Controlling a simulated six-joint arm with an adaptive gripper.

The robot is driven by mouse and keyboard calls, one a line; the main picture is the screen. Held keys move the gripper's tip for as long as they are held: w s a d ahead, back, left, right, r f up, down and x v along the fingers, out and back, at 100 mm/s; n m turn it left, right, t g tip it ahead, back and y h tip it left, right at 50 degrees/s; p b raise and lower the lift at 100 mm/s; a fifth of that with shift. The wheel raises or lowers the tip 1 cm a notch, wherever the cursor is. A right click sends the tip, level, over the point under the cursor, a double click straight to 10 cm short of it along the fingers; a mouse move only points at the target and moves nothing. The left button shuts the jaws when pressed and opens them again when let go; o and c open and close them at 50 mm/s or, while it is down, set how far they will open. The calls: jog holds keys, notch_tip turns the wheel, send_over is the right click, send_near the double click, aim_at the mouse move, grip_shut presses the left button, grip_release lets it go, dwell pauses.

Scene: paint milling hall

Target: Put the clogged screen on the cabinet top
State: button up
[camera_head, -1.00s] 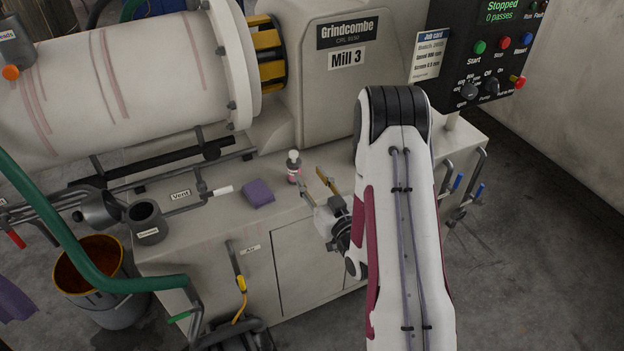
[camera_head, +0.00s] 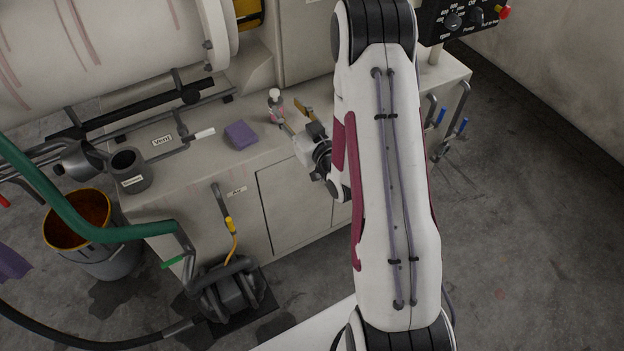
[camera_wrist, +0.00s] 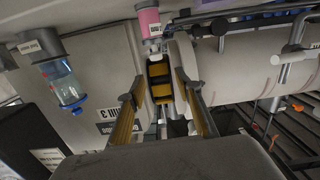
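My gripper (camera_head: 294,118) is low over the cabinet top (camera_head: 190,162), its fingers pointing left toward a small pink bottle with a white cap (camera_head: 276,108). In the wrist view my gripper (camera_wrist: 160,82) has its fingers wide apart with nothing held between them. The pink bottle (camera_wrist: 149,20) shows upside down there, beyond the fingertips and apart from them. I cannot pick out the clogged screen for sure in either view. A dark grey labelled pot (camera_head: 130,174) stands at the cabinet's left end; its label is too small to read.
A purple cloth (camera_head: 241,135) lies left of the bottle. Pipes with a white-tipped handle (camera_head: 203,134) run along the cabinet's back. A green hose (camera_head: 110,233) crosses near a bucket (camera_head: 105,255). The mill drum (camera_head: 110,45) overhangs behind. Bare cabinet top lies around the cloth.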

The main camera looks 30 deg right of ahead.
jog(key=s+a+r+g+h, duration=0.1)
jog(key=s+a+r+g, duration=0.2)
jog(key=s+r, duration=0.3)
jog(key=s+a+r+g, duration=0.2)
jog(key=s+r+g, duration=0.15)
jog(key=r, duration=0.55)
jog(key=s+a+r+g, duration=0.1)
jog(key=s+a, duration=0.3)
jog(key=s, duration=0.9)
jog(key=s+a+r+g+y, duration=0.1)
jog(key=s+a+g, duration=0.3)
jog(key=s, duration=0.8)
jog(key=shift+s+r+m, duration=0.3)
jog(key=shift+s+r, duration=0.1)
jog(key=shift+r, duration=0.2)
